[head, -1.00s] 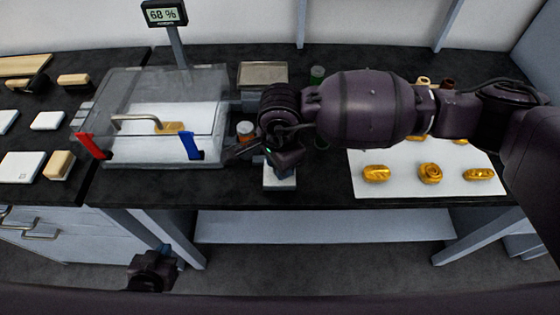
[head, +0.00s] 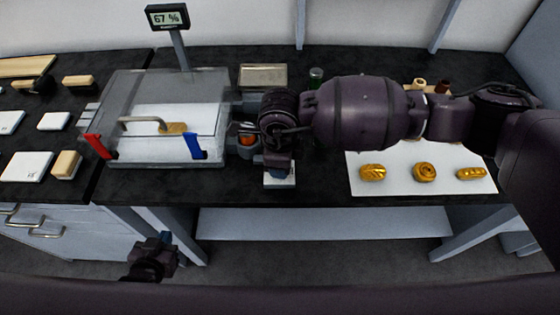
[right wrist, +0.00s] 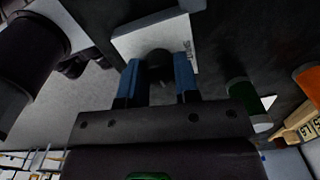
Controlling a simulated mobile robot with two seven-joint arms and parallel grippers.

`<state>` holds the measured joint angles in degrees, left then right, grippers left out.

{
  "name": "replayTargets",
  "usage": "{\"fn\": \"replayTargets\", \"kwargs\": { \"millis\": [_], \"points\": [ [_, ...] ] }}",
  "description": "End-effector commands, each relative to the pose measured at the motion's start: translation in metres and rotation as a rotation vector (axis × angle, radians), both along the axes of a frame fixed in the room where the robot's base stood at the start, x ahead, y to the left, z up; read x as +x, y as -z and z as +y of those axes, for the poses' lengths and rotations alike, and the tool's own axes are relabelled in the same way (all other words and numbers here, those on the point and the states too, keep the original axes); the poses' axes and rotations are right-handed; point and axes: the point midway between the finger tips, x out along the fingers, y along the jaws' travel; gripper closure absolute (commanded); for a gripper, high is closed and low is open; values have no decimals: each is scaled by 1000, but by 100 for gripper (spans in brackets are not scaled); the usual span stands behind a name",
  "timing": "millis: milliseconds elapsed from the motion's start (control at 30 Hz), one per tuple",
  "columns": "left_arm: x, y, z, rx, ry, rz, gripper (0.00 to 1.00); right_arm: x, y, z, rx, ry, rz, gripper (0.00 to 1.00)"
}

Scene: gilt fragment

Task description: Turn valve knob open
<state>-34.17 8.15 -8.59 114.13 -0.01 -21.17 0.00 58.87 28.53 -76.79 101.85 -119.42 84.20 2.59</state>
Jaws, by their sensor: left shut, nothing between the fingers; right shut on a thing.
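The valve knob (right wrist: 158,63) is a small dark round knob on a white labelled block (right wrist: 187,28). My right gripper (right wrist: 158,80) is shut on the knob, with a blue finger on each side of it in the right wrist view. In the head view my right gripper (head: 278,170) points down over the white block (head: 270,184) near the table's front edge, and the arm hides the knob. My left gripper (head: 164,238) is shut and empty, low in front of the table.
A clear chamber (head: 211,100) with a red clamp (head: 99,146) and a blue clamp (head: 194,147) stands left of my right gripper. Behind it a display (head: 167,16) reads 67 %. A white sheet (head: 400,183) with gilt pieces lies to the right.

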Motion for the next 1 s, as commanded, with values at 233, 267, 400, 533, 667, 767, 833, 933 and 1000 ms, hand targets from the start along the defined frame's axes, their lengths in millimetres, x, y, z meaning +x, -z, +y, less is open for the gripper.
{"fn": "replayTargets", "kwargs": {
  "millis": [233, 267, 400, 533, 667, 767, 833, 933, 1000],
  "points": [
    [0, -1, 0, 0, 0, 0, 100, 0, 0, 0, -1, 29, 0, 94],
    [-1, -1, 0, 0, 0, 1, 100, 0, 0, 0, -1, 29, 0, 94],
    [-3, 1, 0, 0, -2, 5, 100, 0, 0, 0, -1, 30, 0, 94],
    [-5, 2, 1, 0, -4, 10, 100, 0, 0, 0, -1, 29, 0, 94],
    [-6, 3, 1, 0, -4, 12, 100, 0, 0, 0, -1, 29, 0, 55],
    [-6, 3, 1, 0, -4, 12, 100, 0, 0, 0, -1, 28, 0, 45],
    [-6, 3, 1, 0, -4, 11, 100, 0, 0, 0, -1, 28, 0, 45],
    [-5, 2, 1, 1, -3, 10, 100, 0, 0, 0, -1, 28, 0, 45],
    [-4, 2, 1, 0, -2, 9, 100, 0, -1, 0, 0, 28, 0, 45]
  ]
}}
